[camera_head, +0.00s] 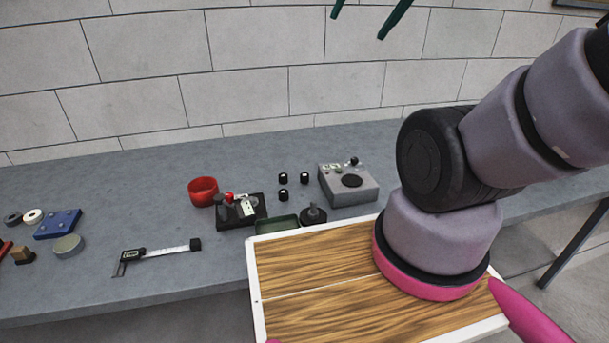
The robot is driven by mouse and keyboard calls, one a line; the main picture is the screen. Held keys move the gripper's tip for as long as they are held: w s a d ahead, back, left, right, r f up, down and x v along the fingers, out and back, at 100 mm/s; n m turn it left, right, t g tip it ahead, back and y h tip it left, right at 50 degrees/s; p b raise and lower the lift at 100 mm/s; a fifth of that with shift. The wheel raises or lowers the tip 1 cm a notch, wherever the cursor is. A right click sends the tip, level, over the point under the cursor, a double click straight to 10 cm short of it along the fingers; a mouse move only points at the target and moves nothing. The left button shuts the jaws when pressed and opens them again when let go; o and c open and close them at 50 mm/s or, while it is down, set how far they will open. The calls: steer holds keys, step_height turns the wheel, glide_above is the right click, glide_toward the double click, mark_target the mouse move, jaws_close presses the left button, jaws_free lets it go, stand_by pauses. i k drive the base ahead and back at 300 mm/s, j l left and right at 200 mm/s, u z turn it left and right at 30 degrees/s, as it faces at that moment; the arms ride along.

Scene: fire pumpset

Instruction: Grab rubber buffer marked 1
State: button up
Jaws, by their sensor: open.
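Three small black cylinders with pale marks on them stand on the grey bench, near the middle of the view. They look like the rubber buffers: one at back left (283,178), one at back right (304,178) and one at front left (283,194). Their marks are too small to read, so I cannot tell which is marked 1. My gripper (357,27) shows only as two dark green fingertips at the top edge, in front of the wall. The fingertips are apart with nothing between them, well clear of the buffers. The rest of the gripper is out of view.
A grey box with a black knob (350,184) stands right of the buffers. A black fixture (239,209), red cup (203,191) and caliper (158,253) lie left. A dark round part (313,215) and green tray (277,224) are in front. My arm hides the bench's right part.

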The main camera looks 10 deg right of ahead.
mark_target(304, 176)
steer(key=l+u, duration=0.1)
steer(key=l, duration=0.45)
steer(key=k+l+u, duration=0.15)
steer(key=l, duration=0.35)
steer(key=k+l+u, duration=0.1)
steer(key=l, duration=0.45)
